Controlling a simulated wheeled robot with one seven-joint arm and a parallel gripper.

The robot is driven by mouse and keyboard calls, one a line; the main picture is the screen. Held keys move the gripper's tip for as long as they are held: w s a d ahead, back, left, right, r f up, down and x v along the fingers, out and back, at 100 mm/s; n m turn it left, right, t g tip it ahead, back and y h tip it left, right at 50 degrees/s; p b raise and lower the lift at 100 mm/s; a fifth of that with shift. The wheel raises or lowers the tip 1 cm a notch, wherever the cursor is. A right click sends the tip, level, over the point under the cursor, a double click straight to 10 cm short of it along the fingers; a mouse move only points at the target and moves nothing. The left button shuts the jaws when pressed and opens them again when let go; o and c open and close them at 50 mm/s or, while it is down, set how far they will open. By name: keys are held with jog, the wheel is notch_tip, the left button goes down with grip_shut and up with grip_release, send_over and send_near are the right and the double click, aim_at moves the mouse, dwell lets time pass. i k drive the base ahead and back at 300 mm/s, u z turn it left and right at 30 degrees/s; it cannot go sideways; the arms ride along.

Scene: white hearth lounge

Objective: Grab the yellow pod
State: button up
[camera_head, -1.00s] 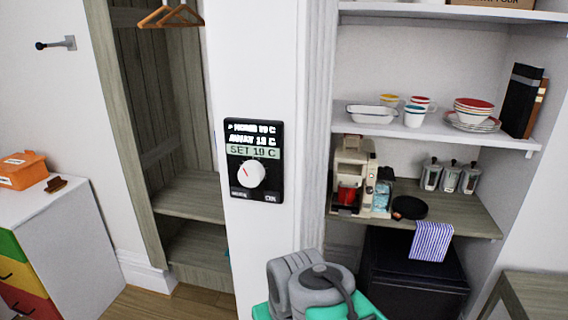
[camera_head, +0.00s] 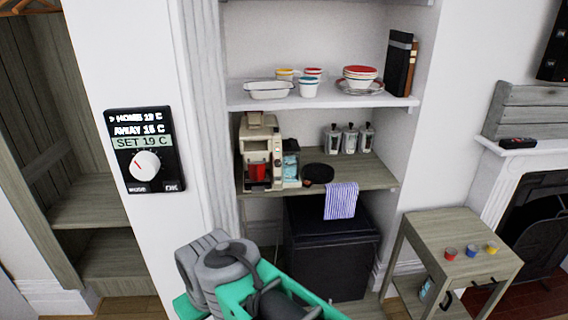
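The yellow pod (camera_head: 491,247) is a small short cylinder standing on top of a small wooden side table (camera_head: 446,224) at the right. It stands at the right end of a short row, beside a blue pod (camera_head: 471,250) and a red pod (camera_head: 451,253). Part of my grey and teal arm shows at the bottom centre, to the left of the side table and well apart from the pods. My gripper's fingers do not show in the view.
A black fridge (camera_head: 327,252) stands in the alcove left of the table. Above it are a coffee machine (camera_head: 258,150), a striped cloth (camera_head: 341,200) and canisters (camera_head: 349,138). A fireplace (camera_head: 535,205) is at the right. A thermostat (camera_head: 144,150) is on the left wall.

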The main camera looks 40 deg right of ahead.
aim_at(492, 246)
jog(key=z, duration=4.35)
jog(key=i, duration=2.4)
jog(key=u, duration=3.7)
